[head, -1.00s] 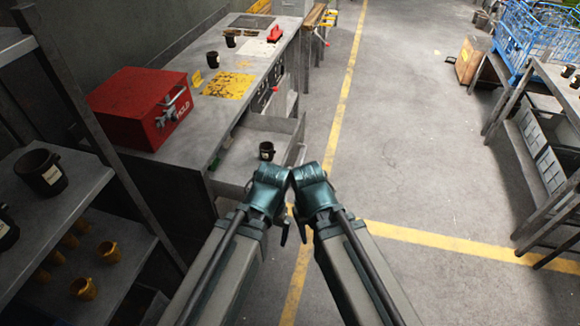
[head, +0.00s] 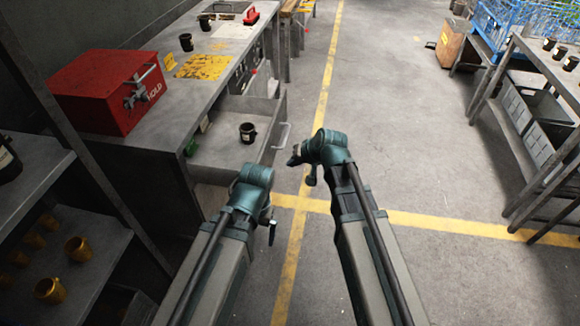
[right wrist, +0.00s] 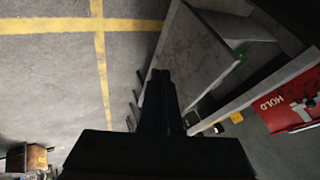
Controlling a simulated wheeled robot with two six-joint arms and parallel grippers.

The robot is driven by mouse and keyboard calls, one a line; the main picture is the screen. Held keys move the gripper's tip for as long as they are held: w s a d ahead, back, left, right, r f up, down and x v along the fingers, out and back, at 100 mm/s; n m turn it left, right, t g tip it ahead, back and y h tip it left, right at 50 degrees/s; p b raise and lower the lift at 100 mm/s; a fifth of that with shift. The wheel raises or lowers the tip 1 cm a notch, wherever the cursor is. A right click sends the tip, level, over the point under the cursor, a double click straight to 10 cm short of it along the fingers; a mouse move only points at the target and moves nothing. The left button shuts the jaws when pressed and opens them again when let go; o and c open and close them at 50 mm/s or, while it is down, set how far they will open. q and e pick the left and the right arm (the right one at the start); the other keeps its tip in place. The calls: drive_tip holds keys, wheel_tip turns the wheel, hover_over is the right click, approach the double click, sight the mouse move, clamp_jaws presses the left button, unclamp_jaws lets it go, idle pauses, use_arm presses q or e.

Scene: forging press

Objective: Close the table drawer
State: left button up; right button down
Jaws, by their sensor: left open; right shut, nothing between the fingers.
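The table drawer (head: 220,152) is pulled out from the workbench, with a pale bar handle (head: 282,136) on its front panel. A black mug (head: 247,132) stands inside it. My right gripper (head: 294,157) is just to the right of the drawer front, close below the handle, its fingers pointing left. In the right wrist view my right gripper (right wrist: 161,78) is shut and empty, with the drawer (right wrist: 195,50) beside it; contact cannot be told. My left gripper (head: 270,212) is lower, near the drawer's near corner; its fingers are mostly hidden by its own wrist.
The workbench (head: 150,125) bears a red box (head: 95,92) and a yellow sheet (head: 204,67). A shelf (head: 95,245) with several brass cups stands at lower left. A rack (head: 530,110) with grey bins stands at right. The floor between is clear.

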drive_tip(key=w+a+f+b, duration=0.4)
drive_tip(key=a+f, duration=0.2)
drive_tip(key=shift+w+a+b, duration=0.25)
drive_tip(key=shift+w+b, duration=0.05)
drive_tip(key=shift+b, duration=0.05)
